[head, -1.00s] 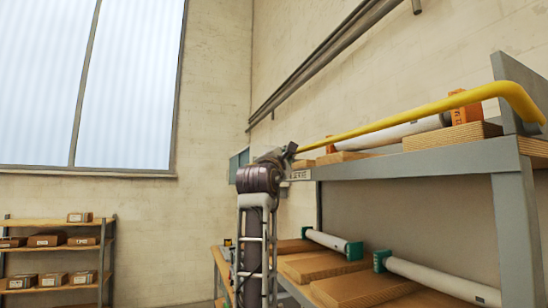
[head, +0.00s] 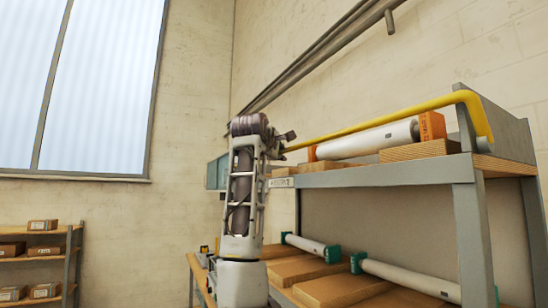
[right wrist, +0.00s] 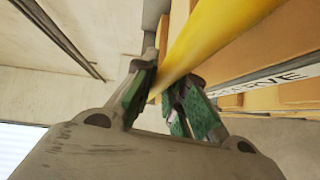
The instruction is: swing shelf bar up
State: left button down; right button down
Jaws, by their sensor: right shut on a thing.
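The yellow shelf bar (head: 390,114) runs along the front of the grey shelf's upper deck, above its edge. Its right end bends down beside the grey end plate (head: 500,128). My right gripper (head: 288,146) is at the bar's far left end, above the white label on the shelf edge. In the right wrist view, the green-padded fingers of my right gripper (right wrist: 160,95) are closed on the bar (right wrist: 205,45). The exact contact is partly hidden between the pads. My left gripper is not in view.
Below lie white rolls with green ends (head: 410,278) on wooden boards. Pipes (head: 325,58) run along the wall. A rack with boxes (head: 40,252) stands at left.

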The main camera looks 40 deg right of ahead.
jog(key=shift+s+d+r+m+g+y, duration=0.25)
jog(key=shift+d+r+m+g+y, duration=0.2)
jog(key=shift+d+m+y, duration=0.35)
jog(key=shift+s+d+m+y, duration=0.15)
jog(key=shift+d+m+y, duration=0.65)
jog(key=shift+y, duration=0.2)
jog(key=c, duration=1.5)
grip_release()
jog(key=shift+d, duration=0.1)
jog(key=shift+o, duration=0.2)
jog(key=v, duration=1.2)
